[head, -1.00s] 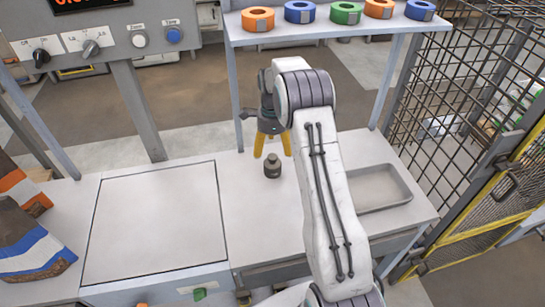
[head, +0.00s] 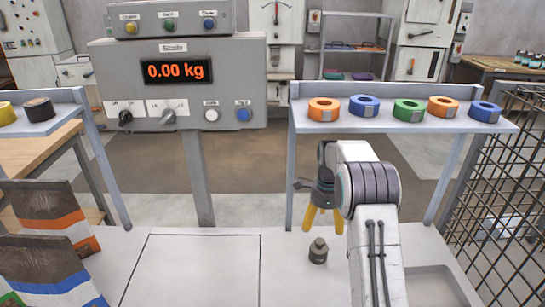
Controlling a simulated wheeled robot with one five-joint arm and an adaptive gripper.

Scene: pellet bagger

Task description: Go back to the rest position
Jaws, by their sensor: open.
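My gripper (head: 324,222) hangs fingers-down over the bench, at the middle right of the head view. Its yellow fingers are spread apart with nothing between them. A small dark weight (head: 318,251) with a knob on top stands upright on the bench, just below and in front of the fingers in the picture. The gripper appears clear of it, though the exact gap cannot be told. My white arm hides part of the bench on the right.
The scale display (head: 176,71) reads 0.00 kg above the flat weighing plate (head: 190,270). A shelf (head: 300,118) with several tape rolls stands behind my gripper. Striped bags (head: 48,272) stand at left, a shallow tray (head: 432,284) at right, and a wire fence (head: 510,170) beyond.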

